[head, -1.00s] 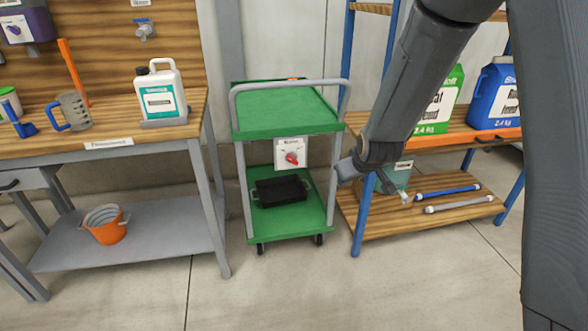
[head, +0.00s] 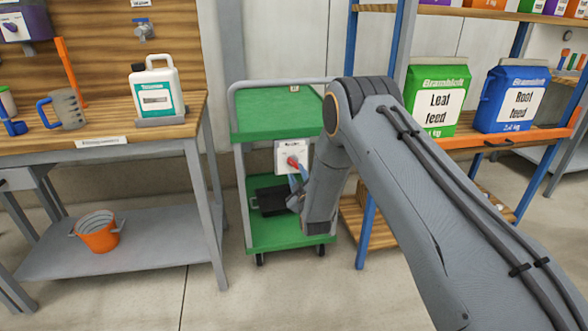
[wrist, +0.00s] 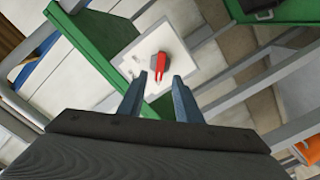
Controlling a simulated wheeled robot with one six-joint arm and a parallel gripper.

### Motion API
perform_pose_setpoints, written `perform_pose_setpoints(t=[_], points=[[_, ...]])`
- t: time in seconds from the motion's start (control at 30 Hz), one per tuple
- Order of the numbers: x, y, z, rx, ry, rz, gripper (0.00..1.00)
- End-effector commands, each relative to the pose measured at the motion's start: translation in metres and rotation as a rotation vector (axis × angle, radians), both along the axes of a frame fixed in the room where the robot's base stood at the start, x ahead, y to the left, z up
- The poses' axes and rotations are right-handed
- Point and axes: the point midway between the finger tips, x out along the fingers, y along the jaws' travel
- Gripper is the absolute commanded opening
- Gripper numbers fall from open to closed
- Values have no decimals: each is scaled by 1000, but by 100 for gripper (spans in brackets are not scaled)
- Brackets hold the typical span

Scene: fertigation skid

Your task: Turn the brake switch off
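The brake switch is a red knob (head: 292,162) on a white plate (head: 283,148) fixed to the green cart (head: 275,113), below its upper deck. In the wrist view the red knob (wrist: 159,65) sits on the white plate (wrist: 140,50), just ahead of my gripper. My gripper (wrist: 158,84) is open, its two blue-grey fingers apart with nothing held between them. In the head view my gripper (head: 297,184) is close in front of the knob, partly hidden by my arm. I cannot tell whether the fingers touch the knob.
A black tray (head: 268,199) lies on the cart's lower deck. A workbench (head: 120,139) with a white jug (head: 157,92) stands left. A shelf (head: 461,141) with feed bags stands right, behind my arm. An orange bucket (head: 97,231) sits on the bench's lower shelf. Floor in front is clear.

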Motion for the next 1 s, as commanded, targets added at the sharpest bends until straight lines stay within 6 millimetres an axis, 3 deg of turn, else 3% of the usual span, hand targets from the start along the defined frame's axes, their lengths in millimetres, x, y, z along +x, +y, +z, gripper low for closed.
perform_pose_setpoints(t=[0.33, 0.73, 0.93, 1.0], points=[[47, 13, 0, 1, 0, -1, 31], [56, 15, 0, 0, 2, -1, 31], [56, 15, 0, 0, 2, -1, 0], [56, 15, 0, 0, 2, -1, 0]])
